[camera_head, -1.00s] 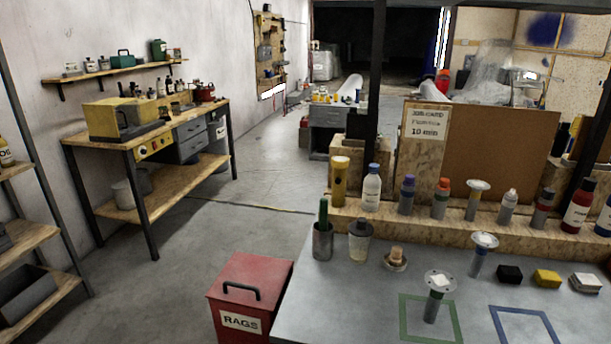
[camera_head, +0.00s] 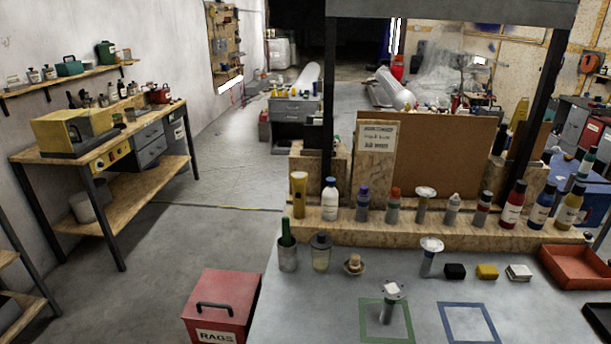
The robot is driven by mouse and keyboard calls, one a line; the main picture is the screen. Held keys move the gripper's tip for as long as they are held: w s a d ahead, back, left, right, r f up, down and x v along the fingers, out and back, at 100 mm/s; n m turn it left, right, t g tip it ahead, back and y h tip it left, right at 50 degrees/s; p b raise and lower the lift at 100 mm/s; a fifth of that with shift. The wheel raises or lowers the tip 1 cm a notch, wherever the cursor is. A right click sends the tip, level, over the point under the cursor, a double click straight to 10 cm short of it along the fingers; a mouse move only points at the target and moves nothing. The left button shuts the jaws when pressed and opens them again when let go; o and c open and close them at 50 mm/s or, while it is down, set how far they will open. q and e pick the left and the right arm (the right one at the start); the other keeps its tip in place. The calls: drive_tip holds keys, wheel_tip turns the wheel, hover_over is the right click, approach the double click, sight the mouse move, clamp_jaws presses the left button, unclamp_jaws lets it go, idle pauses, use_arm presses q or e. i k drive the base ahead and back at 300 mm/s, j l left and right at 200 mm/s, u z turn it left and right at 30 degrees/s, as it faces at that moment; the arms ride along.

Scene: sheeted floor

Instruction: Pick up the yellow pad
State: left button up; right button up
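The yellow pad (camera_head: 487,272) is a small block lying on the grey workbench (camera_head: 340,295), in front of the wooden ledge. A black pad (camera_head: 455,271) lies just to its left and a white pad (camera_head: 519,273) just to its right, with small gaps between them. The yellow pad is in plain view and nothing covers it. Neither of my grippers shows in the head view.
Bottles stand along the wooden ledge (camera_head: 350,236) behind the pads. A round-topped tool (camera_head: 430,256) stands left of them, another (camera_head: 389,303) in a green square. An empty-looking blue square (camera_head: 468,323) lies in front. A red tray (camera_head: 578,268) is at right.

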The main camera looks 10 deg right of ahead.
sight(486, 272)
drive_tip(key=z, duration=1.45)
drive_tip(key=u, duration=0.65)
drive_tip(key=l+u, duration=1.15)
drive_tip(key=l, duration=0.25)
drive_tip(key=k+l+u, duration=0.1)
drive_tip(key=l, duration=0.2)
drive_tip(key=k+l+u, duration=0.1)
drive_tip(key=l, duration=0.25)
drive_tip(key=k+l, duration=0.1)
drive_tip(key=l, duration=0.3)
drive_tip(key=k+l, duration=0.15)
drive_tip(key=l, duration=0.3)
